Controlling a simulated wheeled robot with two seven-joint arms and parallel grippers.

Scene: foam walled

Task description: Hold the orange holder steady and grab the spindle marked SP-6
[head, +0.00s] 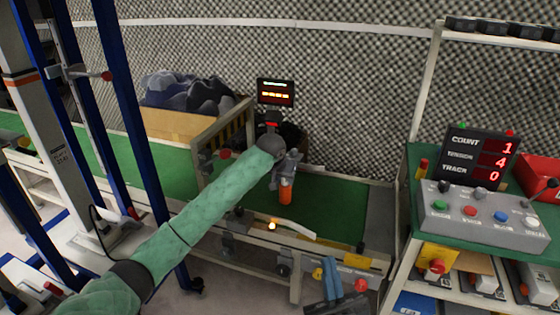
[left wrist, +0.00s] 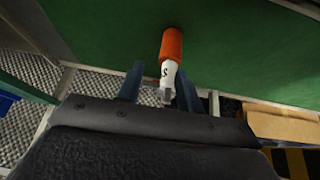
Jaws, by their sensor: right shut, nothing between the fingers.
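The orange holder (head: 286,191) stands upright on the green belt in the head view. In the left wrist view the orange holder (left wrist: 171,44) is at top centre, with a white spindle (left wrist: 168,71) in it. The spindle bears a dark "S"; the rest of its marking is not readable. My left gripper (left wrist: 160,78) is open, its blue fingers on either side of the spindle's grey end, with a visible gap on the left. In the head view my left gripper (head: 291,160) is just above the holder and hides most of the spindle. My right gripper (head: 333,274) is shut and empty at the bottom, in front of the belt.
A bench at the right carries a grey button box (head: 482,215) and a counter display (head: 480,153). The belt right of the holder is clear.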

